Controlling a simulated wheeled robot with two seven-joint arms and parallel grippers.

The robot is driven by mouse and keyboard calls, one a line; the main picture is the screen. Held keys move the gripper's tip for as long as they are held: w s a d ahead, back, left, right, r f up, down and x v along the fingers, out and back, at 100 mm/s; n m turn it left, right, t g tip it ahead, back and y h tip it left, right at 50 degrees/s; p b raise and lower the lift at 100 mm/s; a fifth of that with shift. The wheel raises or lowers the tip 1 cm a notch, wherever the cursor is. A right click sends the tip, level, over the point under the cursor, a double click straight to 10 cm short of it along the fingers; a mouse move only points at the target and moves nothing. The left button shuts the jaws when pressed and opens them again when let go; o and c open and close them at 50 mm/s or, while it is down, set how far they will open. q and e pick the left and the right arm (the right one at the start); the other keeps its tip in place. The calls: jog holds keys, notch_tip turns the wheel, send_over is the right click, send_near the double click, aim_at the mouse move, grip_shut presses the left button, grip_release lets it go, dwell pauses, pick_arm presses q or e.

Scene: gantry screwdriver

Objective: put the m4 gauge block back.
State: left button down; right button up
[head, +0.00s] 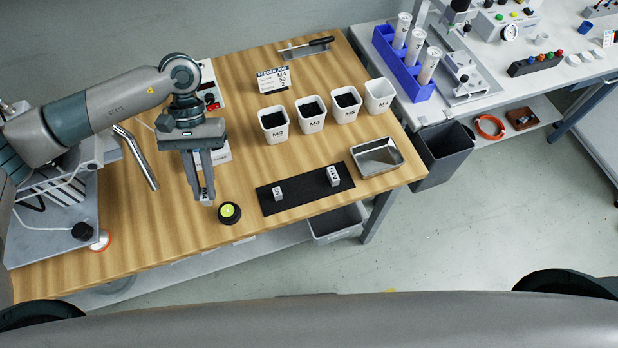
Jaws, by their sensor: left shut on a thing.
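My left gripper (205,196) points down over the wooden table, left of the black mat. It is shut on a small pale block (207,194), mostly hidden by the fingers. It looks like a gauge block, but I cannot read its mark or tell its exact height above the table. The black mat (306,188) lies near the table's front edge. Two pale gauge blocks stand on it, one at the left (278,194) and one at the right (333,176), with bare mat between them. My right gripper is not in view.
A round black button with a yellow-green top (229,212) sits between gripper and mat. Several white cups, including one marked M3 (274,136), stand behind the mat. A metal tray (376,170) is at its right. A card (272,80) stands farther back.

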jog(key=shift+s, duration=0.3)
pick_arm(q)
jog(key=shift+r, duration=0.1)
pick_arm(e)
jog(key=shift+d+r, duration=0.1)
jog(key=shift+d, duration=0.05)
